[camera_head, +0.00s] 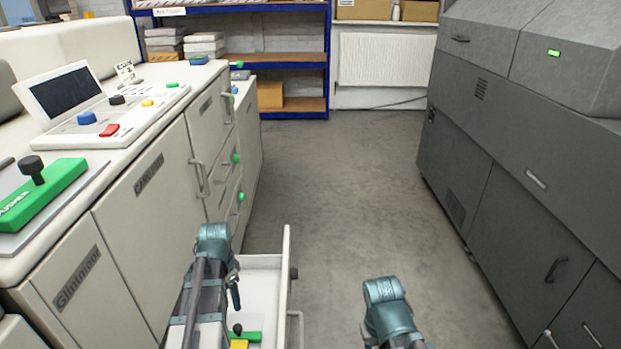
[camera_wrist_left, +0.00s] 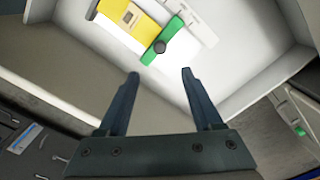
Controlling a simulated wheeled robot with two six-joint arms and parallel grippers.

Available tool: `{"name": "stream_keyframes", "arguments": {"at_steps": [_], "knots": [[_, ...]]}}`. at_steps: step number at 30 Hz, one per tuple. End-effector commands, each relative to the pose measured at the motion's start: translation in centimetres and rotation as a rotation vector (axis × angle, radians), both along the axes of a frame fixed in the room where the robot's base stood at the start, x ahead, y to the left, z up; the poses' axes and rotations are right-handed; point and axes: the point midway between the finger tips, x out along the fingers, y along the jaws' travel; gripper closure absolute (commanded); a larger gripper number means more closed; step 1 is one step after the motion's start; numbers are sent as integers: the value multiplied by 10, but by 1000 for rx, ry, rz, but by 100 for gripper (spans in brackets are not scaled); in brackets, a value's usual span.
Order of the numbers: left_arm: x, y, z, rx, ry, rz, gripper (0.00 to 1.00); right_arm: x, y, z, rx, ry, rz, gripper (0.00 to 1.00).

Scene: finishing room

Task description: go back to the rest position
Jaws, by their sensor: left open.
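My left gripper (camera_wrist_left: 160,74) is open in the left wrist view, with its two dark fingers apart and nothing between them. Its fingers point toward an open white drawer (camera_wrist_left: 243,98). In the drawer lie a yellow item (camera_wrist_left: 128,18) and a green piece with a dark knob (camera_wrist_left: 178,30). In the head view my left arm stands beside this drawer (camera_head: 286,265) and hides part of it; its fingers cannot be made out there. A link of my right arm shows at the bottom, but the right gripper does not.
A large grey machine (camera_head: 510,150) stands on the right. Blue shelving (camera_head: 328,60) stands behind. The grey floor (camera_head: 345,185) between is clear.

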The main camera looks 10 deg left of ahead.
Motion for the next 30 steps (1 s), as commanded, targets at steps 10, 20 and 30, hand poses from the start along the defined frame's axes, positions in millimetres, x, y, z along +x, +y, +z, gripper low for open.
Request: {"name": "stream_keyframes", "arguments": {"at_steps": [10,20,30], "knots": [[-7,-99,94,25,20,48,33,0,0,93,0,0,0,50],[-44,-217,198,73,27,138,33,0,0,197,0,0,-1,50],[-81,-281,257,108,15,206,33,0,0,256,0,0,-1,50]]}}
